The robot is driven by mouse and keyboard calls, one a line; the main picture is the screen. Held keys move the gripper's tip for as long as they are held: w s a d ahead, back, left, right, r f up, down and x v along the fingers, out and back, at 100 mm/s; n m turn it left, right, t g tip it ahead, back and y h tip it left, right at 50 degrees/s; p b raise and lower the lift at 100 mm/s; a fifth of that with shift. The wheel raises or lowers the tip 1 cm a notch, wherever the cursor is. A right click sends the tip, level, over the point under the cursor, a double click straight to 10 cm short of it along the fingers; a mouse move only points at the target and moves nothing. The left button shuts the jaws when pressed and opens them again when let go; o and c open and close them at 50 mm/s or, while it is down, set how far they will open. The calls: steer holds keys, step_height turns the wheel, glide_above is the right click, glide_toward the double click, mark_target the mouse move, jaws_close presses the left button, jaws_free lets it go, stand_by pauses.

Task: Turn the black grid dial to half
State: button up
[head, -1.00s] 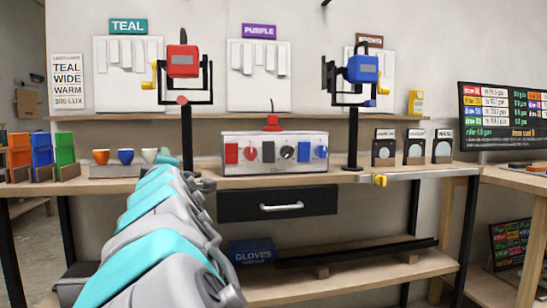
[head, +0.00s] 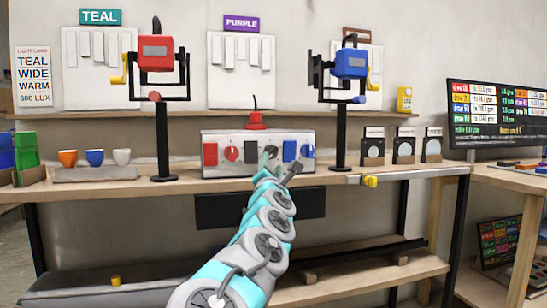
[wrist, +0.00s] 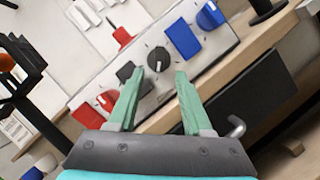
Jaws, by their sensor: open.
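The black grid dial (wrist: 158,60) is a round black knob with a light pointer mark on the grey control panel (head: 215,171). In the wrist view it sits between and beyond the fingertips of my gripper (wrist: 155,82). My gripper is open and empty, its green fingers apart and pointing at the panel. A red dial (head: 231,154) and a red switch (head: 210,154) are on the panel's left. A blue switch (head: 289,151) and a blue dial (head: 307,152) are on its right.
A red lamp (head: 155,52) on a black stand is left of the panel, a blue lamp (head: 350,63) right of it. Small cups (head: 95,157) stand at left.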

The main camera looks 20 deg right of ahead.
mark_target(272, 154)
steer(key=shift+x, duration=2.65)
jaws_close()
